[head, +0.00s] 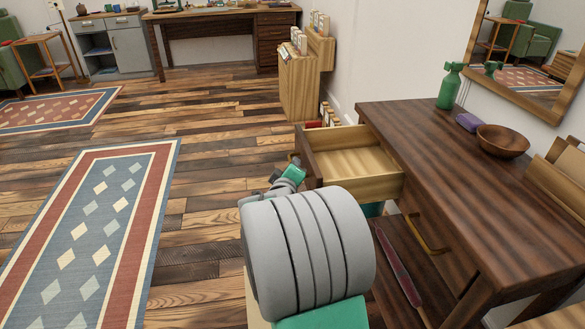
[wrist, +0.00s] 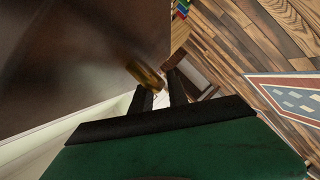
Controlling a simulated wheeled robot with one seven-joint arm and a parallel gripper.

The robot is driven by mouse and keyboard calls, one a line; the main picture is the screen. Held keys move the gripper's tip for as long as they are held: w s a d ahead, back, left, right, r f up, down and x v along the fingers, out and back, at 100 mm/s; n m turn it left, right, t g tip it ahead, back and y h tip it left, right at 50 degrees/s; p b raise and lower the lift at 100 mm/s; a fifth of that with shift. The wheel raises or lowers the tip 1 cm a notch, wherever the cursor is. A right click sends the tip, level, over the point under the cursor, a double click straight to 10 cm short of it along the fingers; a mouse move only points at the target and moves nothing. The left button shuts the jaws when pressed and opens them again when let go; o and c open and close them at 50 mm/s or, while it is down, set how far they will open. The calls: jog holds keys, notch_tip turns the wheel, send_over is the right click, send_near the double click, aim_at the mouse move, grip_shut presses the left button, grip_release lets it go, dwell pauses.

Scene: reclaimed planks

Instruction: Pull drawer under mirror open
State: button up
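The dark wooden table (head: 440,170) under the mirror (head: 525,45) has two drawers side by side. The far left drawer (head: 352,160) stands well out and shows its empty pale inside. The near right drawer is closed, with a brass handle (head: 428,238). My gripper (head: 284,178) is at the front of the open drawer, partly hidden by my arm. In the wrist view, my gripper's dark fingers (wrist: 161,88) stand a small gap apart, with the open drawer's brass handle (wrist: 143,73) between their tips. The handle seems to fill that gap.
A green spray bottle (head: 449,88), a purple block (head: 468,122) and a wooden bowl (head: 503,141) stand on the tabletop. A reddish long object (head: 398,265) lies on the lower shelf. Floor to the left is free, with a rug (head: 95,240).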

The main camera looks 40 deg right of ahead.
jog(key=p+v, duration=0.1)
jog(key=v, duration=0.6)
jog(key=shift+s+a+p, duration=0.25)
jog(key=shift+a+p, duration=0.1)
